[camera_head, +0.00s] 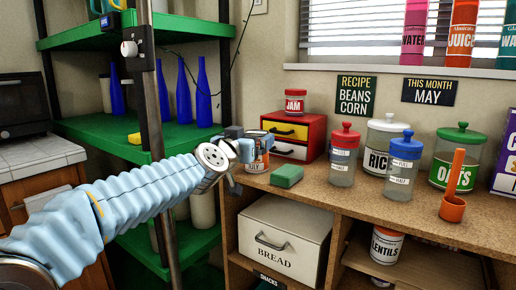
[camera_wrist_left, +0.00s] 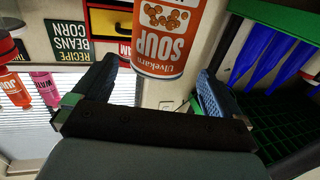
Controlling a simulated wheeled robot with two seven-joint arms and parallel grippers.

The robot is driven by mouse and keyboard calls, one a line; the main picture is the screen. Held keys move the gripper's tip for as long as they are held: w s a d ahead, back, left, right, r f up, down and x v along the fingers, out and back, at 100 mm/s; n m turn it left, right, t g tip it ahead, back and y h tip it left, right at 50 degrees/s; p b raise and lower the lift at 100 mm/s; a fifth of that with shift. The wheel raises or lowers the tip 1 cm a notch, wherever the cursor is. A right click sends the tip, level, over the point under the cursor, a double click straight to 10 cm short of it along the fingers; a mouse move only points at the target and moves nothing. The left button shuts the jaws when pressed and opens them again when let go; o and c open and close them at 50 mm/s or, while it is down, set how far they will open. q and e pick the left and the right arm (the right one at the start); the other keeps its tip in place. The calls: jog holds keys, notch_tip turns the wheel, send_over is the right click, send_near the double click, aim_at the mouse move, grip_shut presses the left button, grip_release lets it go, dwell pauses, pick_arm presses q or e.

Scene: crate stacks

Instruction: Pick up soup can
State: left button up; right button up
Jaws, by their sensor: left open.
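The soup can (camera_head: 259,161) stands at the left end of the wooden counter, partly hidden behind my left gripper (camera_head: 238,146). In the left wrist view the soup can (camera_wrist_left: 166,38) appears upside down, orange and white with "SOUP" on its label. There my open left gripper (camera_wrist_left: 158,84) has one finger on each side of the picture, with the can just ahead of the gap between them. I see no finger clearly touching it. My right gripper is in neither view.
A green sponge (camera_head: 287,176) lies right beside the can. A red drawer box (camera_head: 316,134) with a jam jar (camera_head: 295,103) on top stands behind. Red-lidded (camera_head: 343,165) and blue-lidded (camera_head: 401,176) jars stand further right. A green shelf (camera_head: 112,131) with blue bottles is at left.

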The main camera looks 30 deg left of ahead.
aim_at(258, 131)
pick_arm(q)
jog(key=w, duration=0.2)
jog(key=w+p, duration=0.1)
jog(key=w, duration=0.3)
jog(key=shift+w+a+p, duration=0.2)
jog(key=shift+a+p, duration=0.1)
jog(key=shift+a, duration=0.1)
jog(key=c, duration=1.1)
jog(key=shift+r, duration=0.1)
jog(key=shift+c, duration=1.4)
